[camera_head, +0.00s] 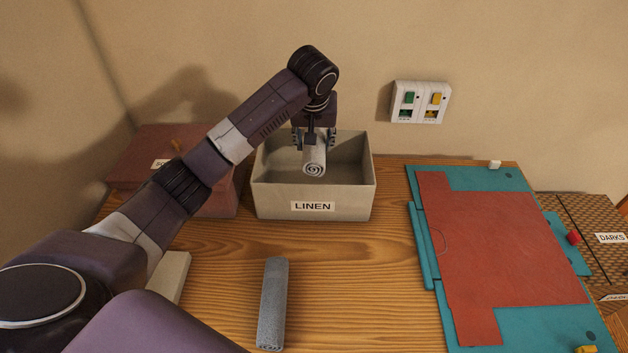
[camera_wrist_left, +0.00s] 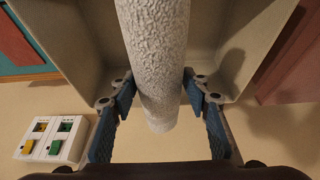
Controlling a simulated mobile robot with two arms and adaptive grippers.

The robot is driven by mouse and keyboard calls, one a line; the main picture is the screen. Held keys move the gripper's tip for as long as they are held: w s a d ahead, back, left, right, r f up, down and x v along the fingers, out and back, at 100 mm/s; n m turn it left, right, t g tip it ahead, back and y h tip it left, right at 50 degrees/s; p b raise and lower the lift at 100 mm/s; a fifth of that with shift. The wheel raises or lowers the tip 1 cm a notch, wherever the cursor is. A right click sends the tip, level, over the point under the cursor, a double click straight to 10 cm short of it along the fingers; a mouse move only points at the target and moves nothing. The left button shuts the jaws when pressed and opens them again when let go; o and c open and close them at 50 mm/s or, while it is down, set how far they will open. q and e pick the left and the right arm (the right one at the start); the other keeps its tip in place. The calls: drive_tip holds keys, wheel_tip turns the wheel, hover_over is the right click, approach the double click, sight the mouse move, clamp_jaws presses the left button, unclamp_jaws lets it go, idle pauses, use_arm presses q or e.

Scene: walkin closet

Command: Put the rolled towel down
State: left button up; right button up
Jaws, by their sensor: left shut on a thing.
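A pale grey rolled towel (camera_head: 314,163) is held in my left gripper (camera_head: 313,143), its spiral end toward the head camera. The towel is over the opening of the grey box labelled LINEN (camera_head: 278,200), near its middle. I cannot tell whether it touches the box floor. In the left wrist view the towel (camera_wrist_left: 155,55) runs lengthwise between the two blue-padded fingers of my left gripper (camera_wrist_left: 158,92), with the box walls (camera_wrist_left: 232,50) on both sides. A second rolled towel, blue-grey (camera_head: 272,305), lies on the table. My right gripper is not in view.
A dark red box (camera_head: 225,200) stands left of the LINEN box, partly behind my arm. A teal folding board with a red cloth (camera_head: 500,260) covers the table's right side. A patterned box labelled DARKS (camera_head: 590,225) is beyond it. A switch panel (camera_head: 420,102) is on the wall.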

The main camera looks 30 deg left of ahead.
sight(314, 162)
use_arm(q)
wheel_tip(314, 162, down, 14)
drive_tip(key=shift+r+p, duration=0.15)
drive_tip(key=shift+p, duration=0.45)
drive_tip(key=o, duration=1.2)
drive_tip(key=shift+s+d+r, duration=0.1)
drive_tip(key=shift+r, duration=0.4)
drive_tip(key=v, duration=1.1)
drive_tip(key=shift+s+b, duration=0.1)
drive_tip(key=shift+b, duration=0.2)
